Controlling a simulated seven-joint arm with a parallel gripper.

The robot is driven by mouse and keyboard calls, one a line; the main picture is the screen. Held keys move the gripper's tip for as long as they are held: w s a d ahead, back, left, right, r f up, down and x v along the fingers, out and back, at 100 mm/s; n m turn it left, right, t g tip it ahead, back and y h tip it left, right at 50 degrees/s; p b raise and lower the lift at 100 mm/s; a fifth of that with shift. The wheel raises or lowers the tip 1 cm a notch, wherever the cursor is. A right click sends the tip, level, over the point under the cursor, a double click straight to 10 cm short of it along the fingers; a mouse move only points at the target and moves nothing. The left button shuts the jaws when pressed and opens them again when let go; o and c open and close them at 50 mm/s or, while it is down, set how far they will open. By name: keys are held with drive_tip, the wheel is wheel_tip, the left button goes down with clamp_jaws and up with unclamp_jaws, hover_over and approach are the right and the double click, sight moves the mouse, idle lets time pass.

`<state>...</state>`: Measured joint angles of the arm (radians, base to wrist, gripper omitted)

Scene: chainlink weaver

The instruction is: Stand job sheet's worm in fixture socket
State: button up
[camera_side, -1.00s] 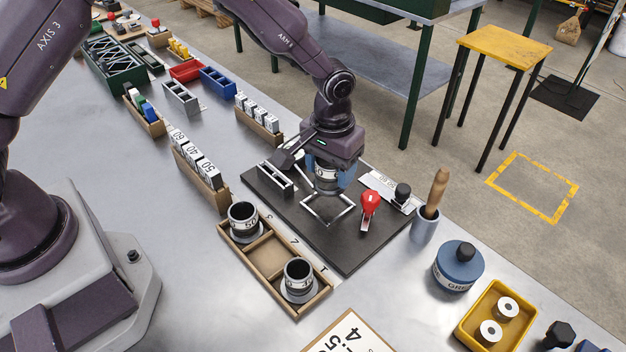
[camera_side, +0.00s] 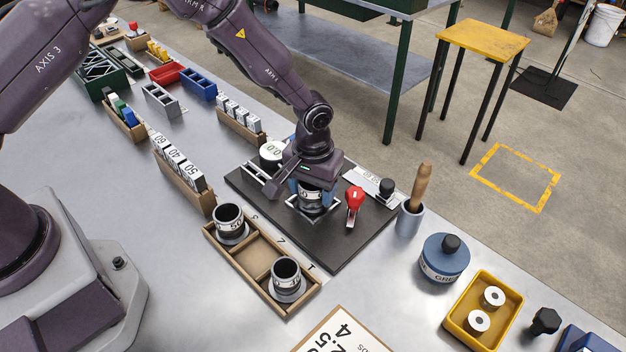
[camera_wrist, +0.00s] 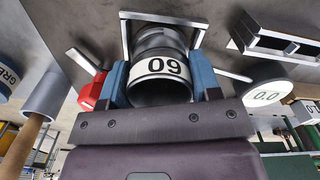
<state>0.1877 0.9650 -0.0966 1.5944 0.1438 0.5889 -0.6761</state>
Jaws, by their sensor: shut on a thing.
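My gripper (camera_side: 313,193) is low over the dark fixture plate (camera_side: 345,245), with its blue fingers shut on a dark cylindrical worm (camera_side: 311,204). The worm looks upright, inside or just over the square metal frame of the socket (camera_side: 289,202). Whether its base touches the plate is hidden. Two other worms stand in the wooden tray, one in the near compartment (camera_side: 286,277) and one in the far one (camera_side: 229,220). The job sheet (camera_side: 342,335) is cut off at the bottom edge.
A red-handled clamp (camera_side: 355,200) stands right of the socket. A round dial reading 0.0 (camera_side: 272,153) is behind it. The tray's middle compartment (camera_side: 256,250) is empty. A cup with a wooden handle (camera_side: 409,217) and a blue pot (camera_side: 444,258) stand to the right.

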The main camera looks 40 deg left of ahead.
drive_tip(key=o, duration=1.2)
drive_tip(key=shift+o, duration=0.2)
wheel_tip(320, 180, up, 13)
drive_tip(key=s+a+r+m+t, duration=0.1)
drive_tip(key=s+a+r+t, duration=0.1)
drive_tip(key=s+a+r, duration=0.3)
drive_tip(key=s+a+r+m+t, duration=0.2)
drive_tip(key=s+a+r, duration=0.4)
drive_tip(key=s+r, duration=0.7)
drive_tip(key=s+t, duration=0.1)
drive_tip(key=s, duration=0.5)
drive_tip(key=shift+a+r+m+t, duration=0.25)
drive_tip(key=shift+r+m+t, duration=0.05)
drive_tip(key=shift+r, duration=0.1)
